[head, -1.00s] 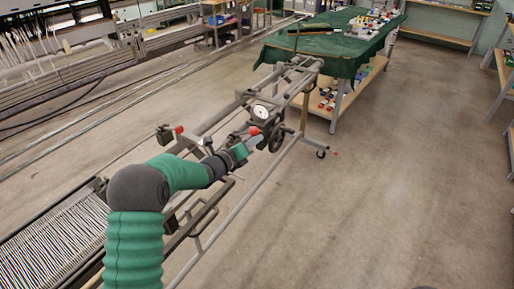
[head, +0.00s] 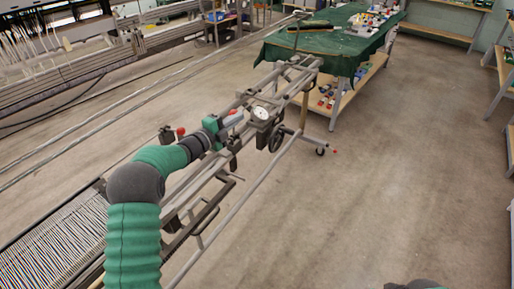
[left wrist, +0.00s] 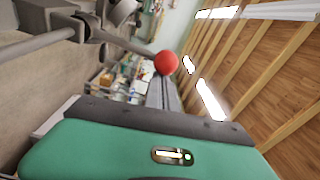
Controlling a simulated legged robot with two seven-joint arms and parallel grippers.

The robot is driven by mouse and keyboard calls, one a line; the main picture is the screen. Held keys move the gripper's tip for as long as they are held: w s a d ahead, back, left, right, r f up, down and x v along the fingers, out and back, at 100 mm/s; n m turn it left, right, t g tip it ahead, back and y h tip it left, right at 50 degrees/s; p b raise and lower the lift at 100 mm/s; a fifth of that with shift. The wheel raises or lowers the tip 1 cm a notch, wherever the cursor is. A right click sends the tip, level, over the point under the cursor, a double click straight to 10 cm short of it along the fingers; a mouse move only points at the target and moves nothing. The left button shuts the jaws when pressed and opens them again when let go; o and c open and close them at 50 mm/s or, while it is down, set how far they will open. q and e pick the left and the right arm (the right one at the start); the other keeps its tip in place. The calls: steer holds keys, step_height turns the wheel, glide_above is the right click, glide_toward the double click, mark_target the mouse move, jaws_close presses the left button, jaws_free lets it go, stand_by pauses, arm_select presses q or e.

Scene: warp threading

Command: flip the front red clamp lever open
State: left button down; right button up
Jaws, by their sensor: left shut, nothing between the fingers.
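My left gripper (head: 236,116) is shut and empty, over the near part of the grey frame, left of the white dial. In the left wrist view, a red ball knob (left wrist: 166,62) shows just past the tips of the grey fingers (left wrist: 163,92); I cannot tell if they touch. In the head view, the front lever's red knob does not show clearly at its earlier place beside the dial; my gripper may hide it. Another red knob (head: 181,131) stands on a dark clamp (head: 166,134) to the left, behind my arm. My right gripper is out of view.
A white round dial (head: 260,113) and a dark handwheel (head: 277,138) sit on the frame right of my gripper. A table with a green cloth (head: 335,45) stands at the frame's far end.

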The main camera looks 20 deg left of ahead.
arm_select(q)
steer(key=a, duration=0.1)
steer(key=n, duration=0.1)
steer(key=a, duration=0.1)
steer(key=shift+w+a+r+n, duration=0.3)
steer(key=shift+w+a, duration=0.05)
steer(key=shift+a, duration=0.1)
stand_by(0.3)
steer(key=s+b, duration=0.1)
steer(key=s, duration=0.8)
steer(key=shift+s+d+r, duration=0.15)
steer(key=shift+d+r, duration=0.2)
steer(key=shift+r, duration=0.05)
